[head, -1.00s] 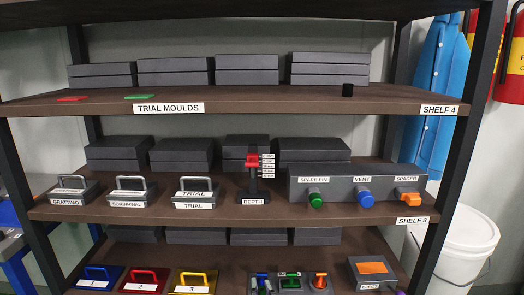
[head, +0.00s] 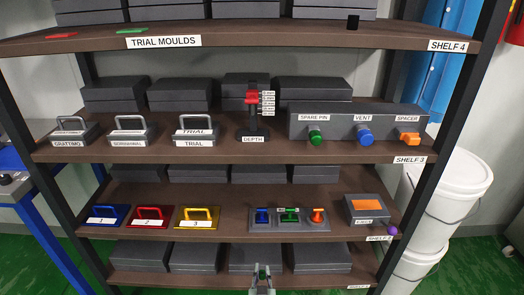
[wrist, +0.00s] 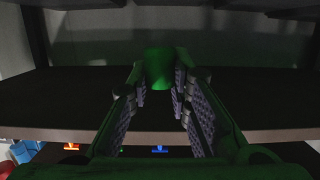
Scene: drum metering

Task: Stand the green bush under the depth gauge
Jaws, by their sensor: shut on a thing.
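The green bush (wrist: 159,68) is a plain green cylinder between my gripper's fingertips in the wrist view. My gripper (wrist: 160,92) is shut on it. In the head view my gripper (head: 263,275) shows at the bottom centre, in front of the lowest visible shelf, with a small green piece at its tip. The depth gauge (head: 252,118) stands on shelf 3, a black post with a red slider and a column of small white labels, above "DEPTH". My gripper is well below the gauge in the picture. The space under the slider is too small to judge.
Right of the gauge a grey block (head: 345,122) carries green, blue and orange plugs. Labelled handled weights (head: 195,131) stand left of it. Dark boxes (head: 180,95) stand behind. Shelf 2 holds a rack (head: 290,226) of coloured pieces and coloured handled blocks.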

